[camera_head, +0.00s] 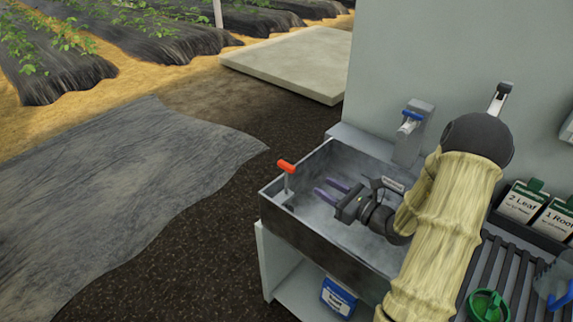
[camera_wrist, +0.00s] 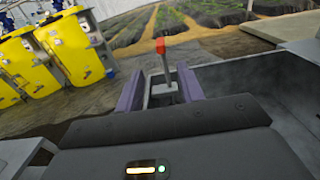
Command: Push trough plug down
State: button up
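The trough plug is a thin grey stem with a red-orange T-shaped top (camera_head: 286,167), upright at the left end of the grey trough (camera_head: 290,226). It also shows in the wrist view (camera_wrist: 161,47), where its stem appears between and beyond my fingers. My gripper (camera_head: 327,191) is over the trough, to the right of the plug, with its two purple fingers pointing left toward the stem. The fingers are spread apart with nothing between them in the head view; a small gap separates the fingertips from the plug. The plug's lower end is hard to make out.
A tap with a blue lever (camera_head: 412,116) stands on the wall side of the trough. To the right are a slatted rack (camera_head: 500,275), a green cup (camera_head: 487,305) and labelled packs (camera_head: 522,201). A blue-labelled container (camera_head: 338,298) sits below.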

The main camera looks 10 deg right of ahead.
aim_at(286, 164)
jog(key=p+x, duration=0.2)
jog(key=x, duration=1.2)
jog(key=shift+w+a, duration=0.2)
jog(key=shift+w+a+f, duration=0.1)
jog(key=shift+w+a, duration=0.1)
jog(key=shift+w, duration=0.25)
jog(key=shift+s, duration=0.1)
jog(key=shift+c, duration=0.2)
grip_shut()
